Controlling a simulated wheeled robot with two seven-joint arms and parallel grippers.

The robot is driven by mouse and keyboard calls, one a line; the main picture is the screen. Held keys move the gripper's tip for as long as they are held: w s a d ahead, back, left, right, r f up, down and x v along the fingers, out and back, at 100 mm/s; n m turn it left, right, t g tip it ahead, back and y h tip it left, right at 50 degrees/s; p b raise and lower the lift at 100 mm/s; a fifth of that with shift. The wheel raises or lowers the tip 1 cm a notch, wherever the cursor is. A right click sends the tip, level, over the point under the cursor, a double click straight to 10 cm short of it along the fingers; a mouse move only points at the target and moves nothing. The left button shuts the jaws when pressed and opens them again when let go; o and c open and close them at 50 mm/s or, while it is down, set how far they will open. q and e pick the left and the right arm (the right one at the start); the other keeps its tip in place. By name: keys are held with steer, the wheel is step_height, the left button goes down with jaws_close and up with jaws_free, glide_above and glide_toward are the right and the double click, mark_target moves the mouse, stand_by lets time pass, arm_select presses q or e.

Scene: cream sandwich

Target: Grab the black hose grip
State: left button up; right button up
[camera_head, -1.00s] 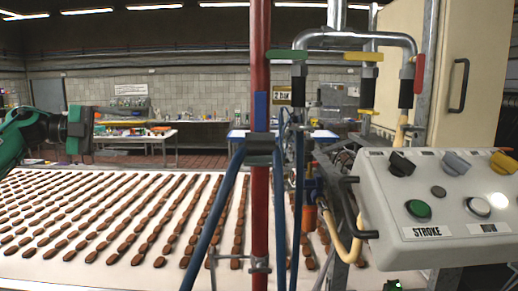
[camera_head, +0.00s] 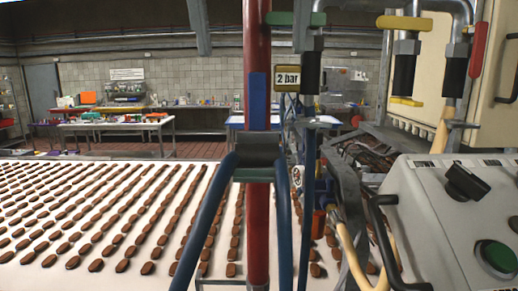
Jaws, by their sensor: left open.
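Several black pieces on hoses show. A black block (camera_head: 258,149) sits on the red pole, with blue hose (camera_head: 213,212) hanging from it. A black sleeve (camera_head: 309,72) hangs under the green valve handle (camera_head: 295,18), above another blue hose (camera_head: 306,200). Two more black sleeves hang under the yellow handle (camera_head: 404,75) and beside the red handle (camera_head: 455,76). I cannot tell which of these is the black hose grip. Neither of my grippers shows now, and nothing is seen touching the hoses.
The red pole (camera_head: 257,60) stands upright mid-view. A grey control box (camera_head: 450,220) with knobs and a black rail (camera_head: 383,240) fills the lower right. A white conveyor (camera_head: 30,275) with rows of brown pieces spans the left. Tables (camera_head: 110,128) stand behind.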

arm_select(q)
steer(key=p, duration=0.2)
glide_above(257, 142)
steer(key=s, duration=0.3)
steer(key=f, duration=0.7)
steer(key=shift+a+f, duration=0.2)
steer(key=shift+a, duration=0.1)
steer(key=shift+f, duration=0.15)
steer(key=shift+w+d+f, duration=0.1)
steer(key=shift+f, duration=0.05)
steer(key=p+x, duration=0.1)
steer(key=x, duration=0.1)
steer(key=p+x, duration=0.2)
steer(key=shift+w+d, duration=0.15)
steer(key=shift+w, duration=0.15)
steer(key=shift+w+f, duration=0.15)
steer(key=shift+f, duration=0.2)
steer(key=c, duration=1.1)
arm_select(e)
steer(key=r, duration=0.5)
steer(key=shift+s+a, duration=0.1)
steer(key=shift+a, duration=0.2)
